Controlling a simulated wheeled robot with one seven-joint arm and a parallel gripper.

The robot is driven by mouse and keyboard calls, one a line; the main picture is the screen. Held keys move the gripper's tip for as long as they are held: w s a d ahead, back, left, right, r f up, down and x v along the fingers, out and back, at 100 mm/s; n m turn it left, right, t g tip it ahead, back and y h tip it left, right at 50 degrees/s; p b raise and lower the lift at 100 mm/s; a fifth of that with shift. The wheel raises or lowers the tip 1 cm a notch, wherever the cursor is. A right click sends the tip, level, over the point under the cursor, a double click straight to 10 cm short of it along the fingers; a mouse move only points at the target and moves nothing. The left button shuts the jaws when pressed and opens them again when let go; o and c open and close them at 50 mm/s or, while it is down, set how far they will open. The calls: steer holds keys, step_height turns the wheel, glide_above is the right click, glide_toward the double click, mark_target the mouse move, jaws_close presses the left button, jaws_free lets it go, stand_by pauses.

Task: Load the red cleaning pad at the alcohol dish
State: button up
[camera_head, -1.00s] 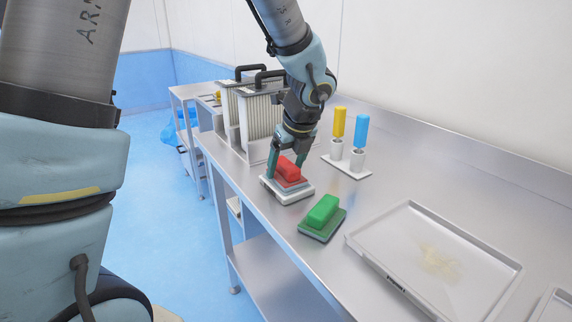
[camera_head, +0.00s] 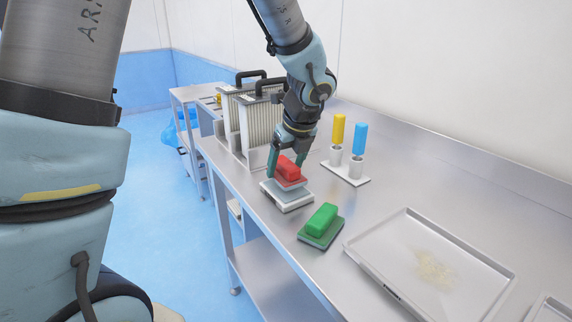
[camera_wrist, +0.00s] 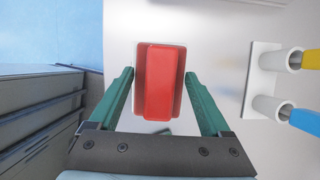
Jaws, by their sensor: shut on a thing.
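The red cleaning pad (camera_head: 288,168) has a red grip block on top. My gripper (camera_head: 288,166) is shut on it and holds it just above the alcohol dish (camera_head: 287,196), a shallow light square dish on the steel table. A gap shows between pad and dish. In the wrist view the red pad (camera_wrist: 160,82) lies between the two green fingers of my gripper (camera_wrist: 160,84).
A green pad (camera_head: 321,225) lies in front of the dish. A tray (camera_head: 376,263) with a yellowish smear is at right. A holder (camera_head: 346,172) with yellow and blue handles stands behind. Racks with black handles (camera_head: 262,117) stand left of my gripper. The table's front edge is close.

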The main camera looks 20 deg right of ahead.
mark_target(283, 159)
steer(key=shift+r+p, duration=2.1)
steer(key=shift+r, duration=0.25)
steer(key=shift+f, duration=0.1)
